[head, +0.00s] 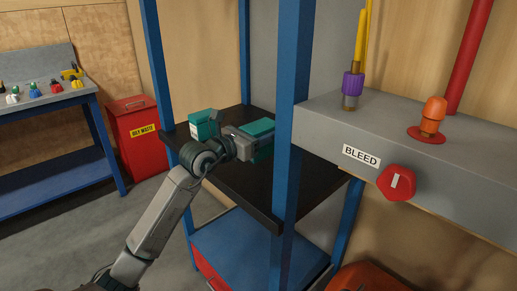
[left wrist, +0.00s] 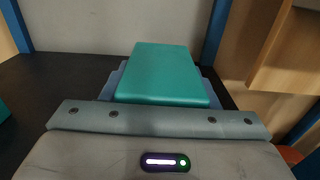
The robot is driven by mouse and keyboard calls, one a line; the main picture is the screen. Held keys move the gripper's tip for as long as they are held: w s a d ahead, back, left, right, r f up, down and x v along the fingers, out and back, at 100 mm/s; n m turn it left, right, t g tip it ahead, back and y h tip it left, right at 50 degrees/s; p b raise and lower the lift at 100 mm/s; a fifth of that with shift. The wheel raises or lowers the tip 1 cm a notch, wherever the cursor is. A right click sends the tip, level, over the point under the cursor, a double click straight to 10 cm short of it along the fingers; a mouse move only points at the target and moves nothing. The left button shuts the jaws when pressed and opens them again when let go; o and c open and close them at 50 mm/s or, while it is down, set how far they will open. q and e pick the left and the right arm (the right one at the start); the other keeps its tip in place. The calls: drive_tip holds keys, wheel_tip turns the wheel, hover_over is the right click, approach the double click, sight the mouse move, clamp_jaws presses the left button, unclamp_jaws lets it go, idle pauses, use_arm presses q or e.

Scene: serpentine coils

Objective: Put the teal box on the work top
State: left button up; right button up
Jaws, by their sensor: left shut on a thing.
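A teal box (head: 259,127) is between the fingers of my left gripper (head: 262,139), over the dark shelf (head: 225,185) of a blue-framed rack. The gripper is shut on it and partly hides it. In the left wrist view the teal box (left wrist: 165,72) lies straight ahead, with the dark shelf behind and below. I cannot tell whether the box touches the shelf. A second teal box (head: 203,124) stands at the shelf's left side. A blue bench with a grey work top (head: 45,99) is at the far left. My right gripper is not in view.
A blue post (head: 291,110) rises in front of the shelf, right of my gripper. A grey ledge (head: 460,165) with a red knob (head: 396,183) is at the right. A red waste bin (head: 138,135) stands beside the bench.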

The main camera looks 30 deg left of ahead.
sight(260, 150)
use_arm(q)
drive_tip(key=shift+f, duration=2.65)
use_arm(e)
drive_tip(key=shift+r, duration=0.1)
use_arm(q)
drive_tip(key=shift+f, duration=0.15)
drive_tip(key=o, duration=0.8)
drive_tip(key=shift+c, duration=0.2)
drive_tip(key=o, duration=0.4)
drive_tip(key=shift+c, duration=0.2)
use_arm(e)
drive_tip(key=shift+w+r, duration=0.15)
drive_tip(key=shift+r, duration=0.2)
